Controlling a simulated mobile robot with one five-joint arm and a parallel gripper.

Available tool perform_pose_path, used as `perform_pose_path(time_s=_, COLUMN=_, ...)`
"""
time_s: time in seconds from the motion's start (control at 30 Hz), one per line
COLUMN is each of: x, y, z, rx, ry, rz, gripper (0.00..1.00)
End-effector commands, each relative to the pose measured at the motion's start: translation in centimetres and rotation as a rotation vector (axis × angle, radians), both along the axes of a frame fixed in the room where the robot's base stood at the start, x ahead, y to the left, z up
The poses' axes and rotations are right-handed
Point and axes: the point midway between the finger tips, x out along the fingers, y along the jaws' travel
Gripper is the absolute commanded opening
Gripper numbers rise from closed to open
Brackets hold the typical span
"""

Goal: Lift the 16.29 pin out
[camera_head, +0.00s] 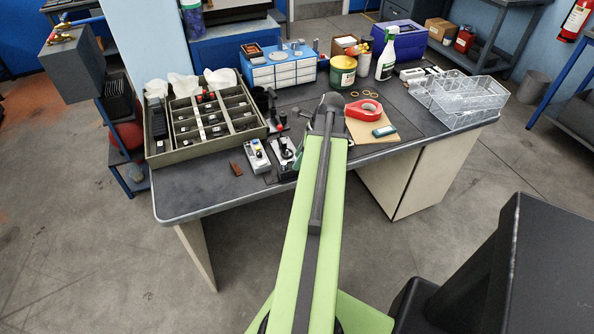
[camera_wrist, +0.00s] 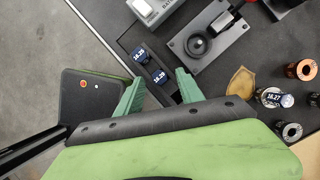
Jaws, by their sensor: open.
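In the wrist view, two pin labels lie on a dark narrow holder (camera_wrist: 150,66). The nearer label, which seems to read 16.29 (camera_wrist: 159,76), lies between my open green jaws. The farther label (camera_wrist: 138,54) is small and hard to read, perhaps 16.25. My gripper (camera_wrist: 157,84) is open, with one jaw on each side of the nearer label. I see no clear contact. The pin body below the label is hidden. A pin labelled 16.27 (camera_wrist: 277,98) stands apart at the right. In the head view my arm hides the gripper.
A dark device with a round knob (camera_wrist: 203,43) and a pale box (camera_wrist: 150,8) stand close beyond the holder. Copper-ringed pieces (camera_wrist: 300,69) stand at right. In the head view, a compartment tray (camera_head: 158,152) is left, a red tape roll (camera_head: 364,109) and clear bins (camera_head: 458,98) right.

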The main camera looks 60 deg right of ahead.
Motion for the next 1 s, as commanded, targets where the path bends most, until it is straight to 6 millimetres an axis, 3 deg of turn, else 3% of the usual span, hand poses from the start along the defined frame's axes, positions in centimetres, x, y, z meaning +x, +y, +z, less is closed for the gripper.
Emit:
perform_pose_path(time_s=0.03, x=0.22, y=0.09, z=-1.04, rx=0.000, ry=0.000, rz=0.001, gripper=0.45)
perform_pose_path(time_s=0.23, x=0.28, y=0.10, z=-0.64, rx=0.000, ry=0.000, rz=0.000, gripper=0.45)
perform_pose_path(time_s=0.6, x=0.27, y=0.11, z=-0.64, rx=0.000, ry=0.000, rz=0.001, gripper=0.00)
perform_pose_path(time_s=1.0, x=0.28, y=0.11, z=-0.54, rx=0.000, ry=0.000, rz=0.001, gripper=0.00)
